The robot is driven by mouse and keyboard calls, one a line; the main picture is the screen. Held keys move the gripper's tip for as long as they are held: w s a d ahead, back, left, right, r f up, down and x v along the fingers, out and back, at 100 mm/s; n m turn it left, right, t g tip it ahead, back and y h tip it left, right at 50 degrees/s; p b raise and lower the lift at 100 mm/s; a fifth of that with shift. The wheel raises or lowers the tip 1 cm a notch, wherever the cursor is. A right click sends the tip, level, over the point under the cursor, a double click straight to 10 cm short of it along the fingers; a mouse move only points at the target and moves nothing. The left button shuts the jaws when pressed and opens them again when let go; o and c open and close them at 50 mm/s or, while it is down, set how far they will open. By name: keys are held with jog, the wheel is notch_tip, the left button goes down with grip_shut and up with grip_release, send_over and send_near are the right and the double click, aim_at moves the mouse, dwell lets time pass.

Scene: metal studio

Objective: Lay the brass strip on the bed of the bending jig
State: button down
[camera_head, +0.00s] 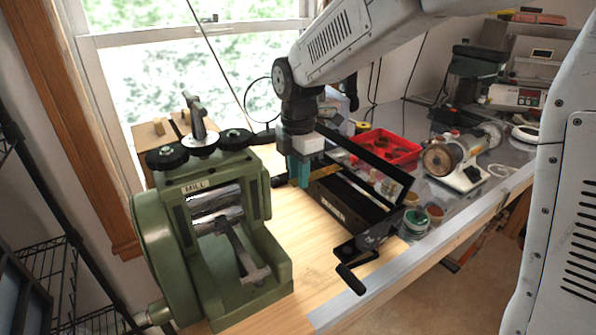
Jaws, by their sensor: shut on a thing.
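My gripper (299,177), with teal fingers, points down just left of the black bending jig. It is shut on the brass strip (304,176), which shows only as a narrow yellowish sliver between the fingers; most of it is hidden. The bending jig (345,217) is a long dark body with pale lettering on its front, a raised long bar behind and a crank handle at its near right end. My gripper and arm hide its far left end, and its bed shows only partly. I cannot tell whether the strip touches the jig.
A green rolling mill (215,215) stands close on the left, with a hammer-like tool in its front. A red tray (386,148) and a bench grinder (460,158) stand behind and right. Small jars (414,221) sit beside the jig. Bare wood (305,255) lies in front.

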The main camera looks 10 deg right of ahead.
jog(key=shift+f, duration=0.35)
dwell(0.5)
jog(key=c, duration=1.1)
grip_release()
jog(key=shift+o, duration=0.2)
